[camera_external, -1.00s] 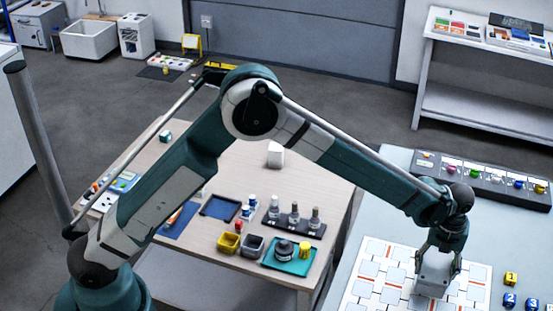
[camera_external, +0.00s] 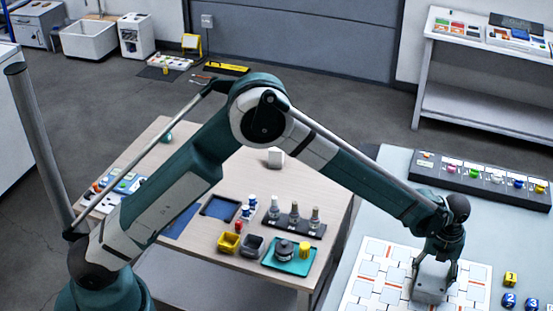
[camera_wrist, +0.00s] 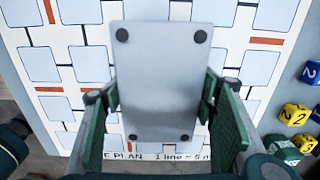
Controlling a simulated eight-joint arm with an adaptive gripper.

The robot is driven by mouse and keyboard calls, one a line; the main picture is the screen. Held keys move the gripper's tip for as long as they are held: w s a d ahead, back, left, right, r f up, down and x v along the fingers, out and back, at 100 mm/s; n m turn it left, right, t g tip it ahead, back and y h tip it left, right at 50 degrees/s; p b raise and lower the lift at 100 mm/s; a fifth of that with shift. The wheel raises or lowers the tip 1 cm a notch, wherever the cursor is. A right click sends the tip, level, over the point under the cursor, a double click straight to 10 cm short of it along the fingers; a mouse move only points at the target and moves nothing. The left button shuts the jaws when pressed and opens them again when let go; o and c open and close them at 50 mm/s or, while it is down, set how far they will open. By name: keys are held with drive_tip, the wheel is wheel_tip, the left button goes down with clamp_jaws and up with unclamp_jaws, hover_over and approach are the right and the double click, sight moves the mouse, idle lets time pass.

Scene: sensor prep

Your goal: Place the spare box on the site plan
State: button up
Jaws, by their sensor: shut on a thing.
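My gripper (camera_external: 434,272) is shut on a grey box, the spare box (camera_external: 431,287), over the site plan (camera_external: 369,283) on the right-hand table. In the wrist view the box (camera_wrist: 160,80) shows a flat grey face with dark round feet at its corners, between the two green finger pads of my gripper (camera_wrist: 165,125). The site plan (camera_wrist: 40,64) lies behind it, a white sheet with pale squares and orange bars. I cannot tell whether the box touches the plan.
Blue and yellow numbered dice (camera_external: 510,279) lie right of the plan. A dark rack of small coloured items (camera_external: 480,176) runs along the table's back. The wooden table (camera_external: 320,200) to the left holds bottles, bins and trays.

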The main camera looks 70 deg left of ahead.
sight(433, 272)
drive_tip(key=shift+f, duration=0.2)
drive_tip(key=o, duration=1)
drive_tip(key=shift+o, duration=0.2)
drive_tip(key=shift+r, duration=0.2)
wheel_tip(433, 272, up, 12)
drive_tip(key=shift+p, duration=0.7)
